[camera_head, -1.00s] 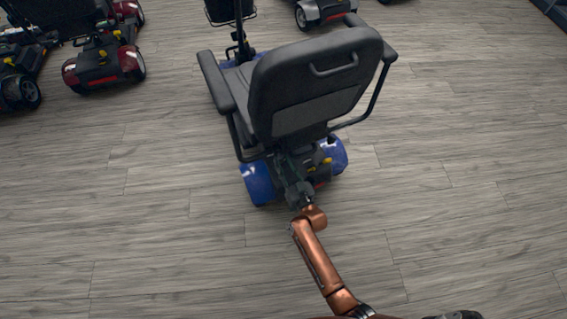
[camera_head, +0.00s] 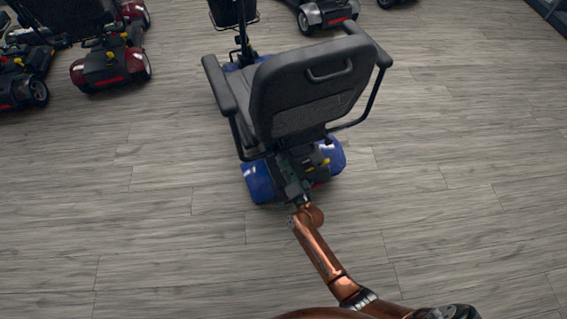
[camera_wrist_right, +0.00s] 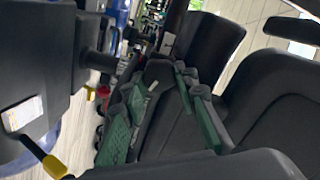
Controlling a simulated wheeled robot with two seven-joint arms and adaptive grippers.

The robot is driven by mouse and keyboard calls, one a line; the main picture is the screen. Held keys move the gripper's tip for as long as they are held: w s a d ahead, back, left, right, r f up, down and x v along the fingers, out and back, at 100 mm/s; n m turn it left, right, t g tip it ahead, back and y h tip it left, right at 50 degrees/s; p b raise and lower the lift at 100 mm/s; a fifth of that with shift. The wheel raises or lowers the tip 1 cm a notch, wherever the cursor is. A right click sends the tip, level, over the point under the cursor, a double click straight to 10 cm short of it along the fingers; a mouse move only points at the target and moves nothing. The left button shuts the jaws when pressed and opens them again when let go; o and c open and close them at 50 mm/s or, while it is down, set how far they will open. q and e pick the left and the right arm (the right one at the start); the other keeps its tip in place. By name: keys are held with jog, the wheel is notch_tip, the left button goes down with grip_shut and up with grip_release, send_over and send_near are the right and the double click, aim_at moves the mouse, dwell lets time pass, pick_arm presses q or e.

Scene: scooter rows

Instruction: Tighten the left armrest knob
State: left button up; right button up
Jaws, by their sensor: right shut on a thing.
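The blue scooter (camera_head: 258,182) stands with its black seat back (camera_head: 315,85) towards me. Its left armrest (camera_head: 219,85) is on the picture's left. My right gripper (camera_head: 294,188) reaches in low behind the seat. In the right wrist view, its green-padded fingers (camera_wrist_right: 163,100) are close around a small dark knob (camera_wrist_right: 158,72), which they partly hide. In the head view the knob is too small and covered to make out. My left gripper is not in view.
A red scooter (camera_head: 108,67) and other scooters stand at the back left, with another (camera_head: 325,14) behind the blue one. In the right wrist view, a yellow-tipped lever (camera_wrist_right: 52,165) is at the lower left.

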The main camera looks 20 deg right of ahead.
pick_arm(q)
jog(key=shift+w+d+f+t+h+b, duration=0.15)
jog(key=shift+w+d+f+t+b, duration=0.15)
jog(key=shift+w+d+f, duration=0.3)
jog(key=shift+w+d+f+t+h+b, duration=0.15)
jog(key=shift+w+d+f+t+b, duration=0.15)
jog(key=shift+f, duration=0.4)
pick_arm(e)
jog(key=shift+f+m, duration=0.15)
jog(key=shift+m, duration=3.3)
jog(key=shift+f+m, duration=0.1)
jog(key=shift+m, duration=3.35)
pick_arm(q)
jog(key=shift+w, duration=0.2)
pick_arm(e)
jog(key=o, duration=1.2)
jog(key=shift+c, duration=0.2)
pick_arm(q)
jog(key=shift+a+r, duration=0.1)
pick_arm(e)
jog(key=s, duration=1.2)
